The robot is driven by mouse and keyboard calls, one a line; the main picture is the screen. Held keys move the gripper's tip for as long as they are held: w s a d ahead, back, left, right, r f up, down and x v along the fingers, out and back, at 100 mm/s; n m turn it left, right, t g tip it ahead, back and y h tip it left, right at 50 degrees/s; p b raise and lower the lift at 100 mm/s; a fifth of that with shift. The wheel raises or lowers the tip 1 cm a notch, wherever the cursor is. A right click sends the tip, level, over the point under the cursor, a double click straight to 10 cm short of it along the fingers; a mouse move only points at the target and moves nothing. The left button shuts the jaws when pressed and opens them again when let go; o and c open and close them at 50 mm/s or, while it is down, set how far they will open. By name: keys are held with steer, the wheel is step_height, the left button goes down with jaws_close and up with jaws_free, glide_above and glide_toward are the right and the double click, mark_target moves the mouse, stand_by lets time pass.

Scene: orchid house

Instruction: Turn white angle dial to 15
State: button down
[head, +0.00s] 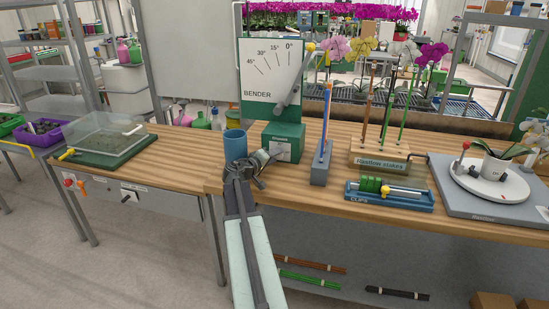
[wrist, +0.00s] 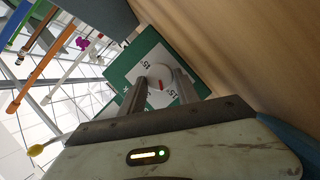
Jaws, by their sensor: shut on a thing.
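The white angle dial (wrist: 160,73) is a round knob with a red mark, on the white face of a green box (wrist: 122,75). In the head view the box (head: 284,132) stands on the bench below the bender board (head: 268,68), and my gripper hides most of the dial. My gripper (wrist: 156,82) is shut on the dial, one finger on either side. Numbers, 15 among them, are printed on the face around it. Which number the red mark points at I cannot tell. The board carries a scale from 0° to 45° and a grey lever (head: 291,92) with a yellow knob.
A blue cup (head: 235,144) stands just left of my gripper. A grey stand (head: 321,167) with upright sticks is close on the right, then a wooden stakes block (head: 380,158) and a blue clips tray (head: 388,198). The bench left of the cup is mostly clear.

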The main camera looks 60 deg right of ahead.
steer(key=c, duration=0.9)
jaws_free()
steer(key=a, duration=0.2)
steer(key=a+r+p, duration=0.1)
steer(key=a, duration=0.4)
steer(key=shift+w+a+r, duration=0.1)
steer(key=shift+a+r, duration=0.15)
steer(key=shift+a, duration=0.1)
steer(key=shift+p, duration=0.3)
